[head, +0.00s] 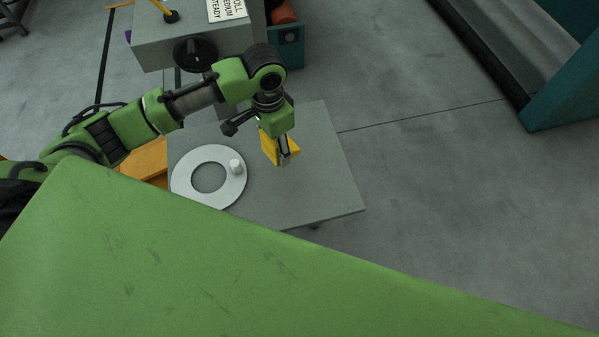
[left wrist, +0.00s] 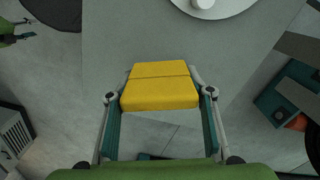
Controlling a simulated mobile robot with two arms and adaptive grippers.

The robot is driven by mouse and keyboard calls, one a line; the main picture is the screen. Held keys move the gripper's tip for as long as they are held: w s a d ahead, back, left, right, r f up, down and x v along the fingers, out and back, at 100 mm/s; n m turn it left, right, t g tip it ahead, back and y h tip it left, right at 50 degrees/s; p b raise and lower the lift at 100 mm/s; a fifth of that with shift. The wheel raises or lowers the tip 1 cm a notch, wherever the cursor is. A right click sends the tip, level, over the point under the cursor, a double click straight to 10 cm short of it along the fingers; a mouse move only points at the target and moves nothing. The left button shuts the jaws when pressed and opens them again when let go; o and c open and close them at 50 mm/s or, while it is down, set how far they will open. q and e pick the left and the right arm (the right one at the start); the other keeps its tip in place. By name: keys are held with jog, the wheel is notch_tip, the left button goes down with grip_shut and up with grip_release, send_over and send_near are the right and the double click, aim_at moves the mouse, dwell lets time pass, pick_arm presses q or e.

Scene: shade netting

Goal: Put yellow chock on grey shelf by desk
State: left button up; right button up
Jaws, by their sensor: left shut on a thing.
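The yellow chock (head: 268,147) is held by my left gripper (head: 286,158) over a flat grey top (head: 325,190). In the left wrist view the chock (left wrist: 160,87) sits between the two fingers of the left gripper (left wrist: 160,98), which are shut on its sides. The grey top (left wrist: 225,50) shows behind it there. I cannot tell whether the chock touches the top. The gripper partly hides the chock in the head view. I cannot tell whether this grey top is the shelf or the desk.
A white ring (head: 181,187) with a small white knob (head: 236,167) lies on the left of the grey top. A grey box with a sign (head: 227,9) and a teal bin (head: 290,52) stand behind. The right part of the top is clear.

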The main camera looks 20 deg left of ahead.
pick_arm(q)
send_over(300, 185)
jog(key=a, duration=0.1)
notch_tip(300, 185, down, 5)
jog(key=shift+a+f, duration=0.1)
jog(key=shift+d+f, duration=0.5)
jog(key=shift+f, duration=0.2)
notch_tip(300, 185, down, 2)
jog(key=shift+s+d+f, duration=0.1)
jog(key=shift+d+f, duration=0.05)
jog(key=shift+f, duration=0.55)
pick_arm(e)
jog(key=shift+w+a+r, duration=0.3)
jog(key=shift+a+r, duration=0.05)
pick_arm(q)
jog(key=shift+f, duration=0.1)
jog(key=o, duration=1.2)
notch_tip(300, 185, up, 12)
jog(key=shift+r+p, duration=0.15)
jog(key=shift+p, duration=0.15)
pick_arm(e)
jog(key=shift+a+r, duration=0.15)
